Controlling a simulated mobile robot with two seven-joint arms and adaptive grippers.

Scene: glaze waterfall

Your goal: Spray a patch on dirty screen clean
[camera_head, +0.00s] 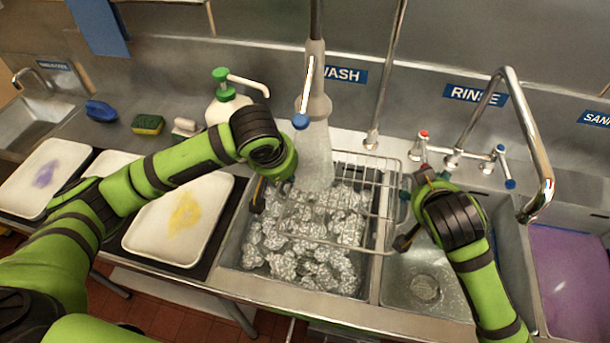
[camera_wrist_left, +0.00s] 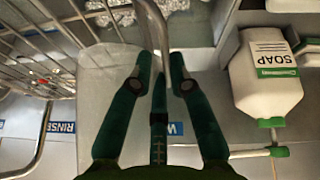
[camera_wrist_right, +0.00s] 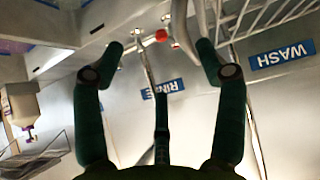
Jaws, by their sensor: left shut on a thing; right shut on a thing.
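The screen, a wire rack (camera_head: 378,172), lies level over the wash sink, under the hanging spray nozzle (camera_head: 318,98). A whitish plume of water (camera_head: 316,160) falls from the nozzle onto its left half. My left gripper (camera_head: 262,195) is shut on a metal bar at the screen's left end; the bar shows between the fingertips in the left wrist view (camera_wrist_left: 160,55). My right gripper (camera_head: 404,215) is at the screen's right end, shut on its handle, with the fingers spread in the right wrist view (camera_wrist_right: 160,48). I cannot clearly make out dirt on the screen.
A curved rinse tap (camera_head: 535,140) stands beside my right arm. A soap bottle (camera_head: 228,103) is behind my left arm. Stained trays (camera_head: 150,240) lie left. Purple liquid (camera_head: 570,280) fills the far-right sink.

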